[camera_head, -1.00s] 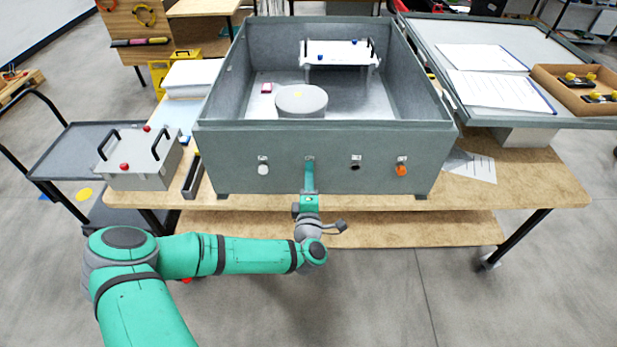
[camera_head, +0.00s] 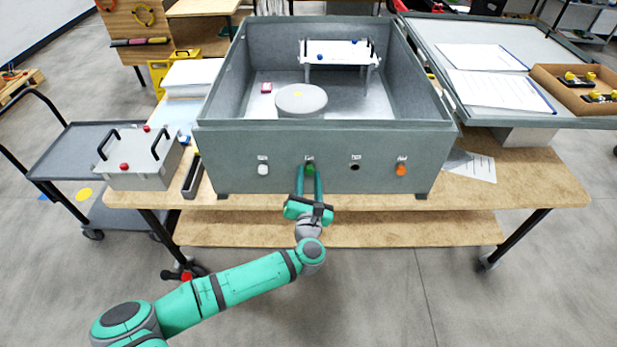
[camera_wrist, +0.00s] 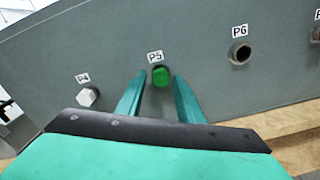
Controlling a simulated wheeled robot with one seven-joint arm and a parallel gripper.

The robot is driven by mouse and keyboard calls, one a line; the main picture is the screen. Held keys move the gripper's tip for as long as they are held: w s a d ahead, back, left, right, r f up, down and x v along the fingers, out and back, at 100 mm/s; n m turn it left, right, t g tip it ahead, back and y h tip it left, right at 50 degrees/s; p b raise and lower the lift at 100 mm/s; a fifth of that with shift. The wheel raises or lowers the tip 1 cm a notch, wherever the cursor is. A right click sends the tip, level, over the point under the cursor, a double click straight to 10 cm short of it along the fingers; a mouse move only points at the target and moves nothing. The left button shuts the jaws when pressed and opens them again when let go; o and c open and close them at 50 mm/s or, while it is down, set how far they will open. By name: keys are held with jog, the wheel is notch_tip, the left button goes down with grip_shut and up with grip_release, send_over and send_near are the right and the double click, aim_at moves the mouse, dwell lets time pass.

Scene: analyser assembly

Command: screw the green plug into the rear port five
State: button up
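The green plug (camera_wrist: 161,76) sits in the port labelled P5 on the grey wall of the analyser box (camera_head: 330,145). It also shows in the head view (camera_head: 310,170), between my fingers. My gripper (camera_head: 309,170) is in front of that port with its two fingers apart. In the wrist view my gripper (camera_wrist: 158,80) has one finger on each side of the plug, with a visible gap to both fingers. How deep the plug sits cannot be told.
A white plug (camera_wrist: 88,97) is in port P4, left of P5. Port P6 (camera_wrist: 240,53) is an empty dark hole to the right. An orange plug (camera_head: 401,169) is farther right. A grey box with black handles (camera_head: 140,165) stands on the bench at left.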

jog(key=n, duration=1)
jog(key=shift+n, duration=0.4)
grip_shut()
jog(key=shift+d+y, duration=0.15)
jog(key=shift+y, duration=0.15)
